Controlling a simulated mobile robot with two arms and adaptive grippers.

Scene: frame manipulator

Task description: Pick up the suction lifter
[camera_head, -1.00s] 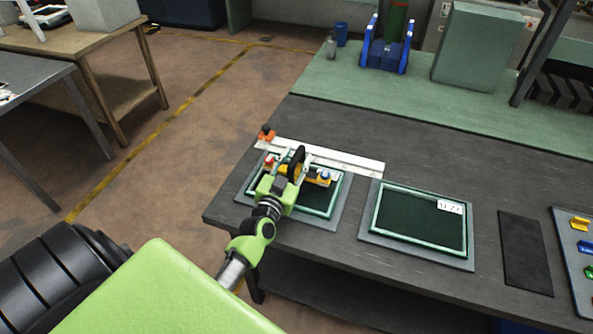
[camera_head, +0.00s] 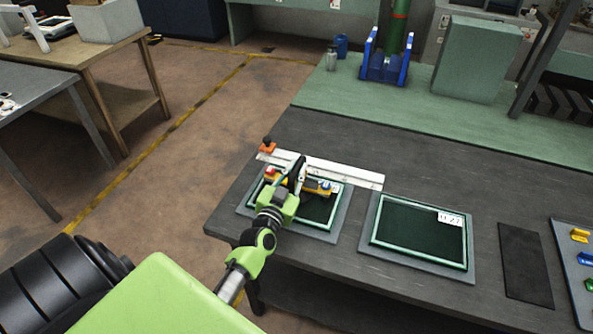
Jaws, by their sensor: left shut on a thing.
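I cannot tell whether the lifter touches the panel. My right gripper is not in view.
A second framed panel (camera_head: 419,233) with a label lies to the right. A dark mat (camera_head: 525,262) and a tray of coloured pieces (camera_head: 566,240) are farther right.

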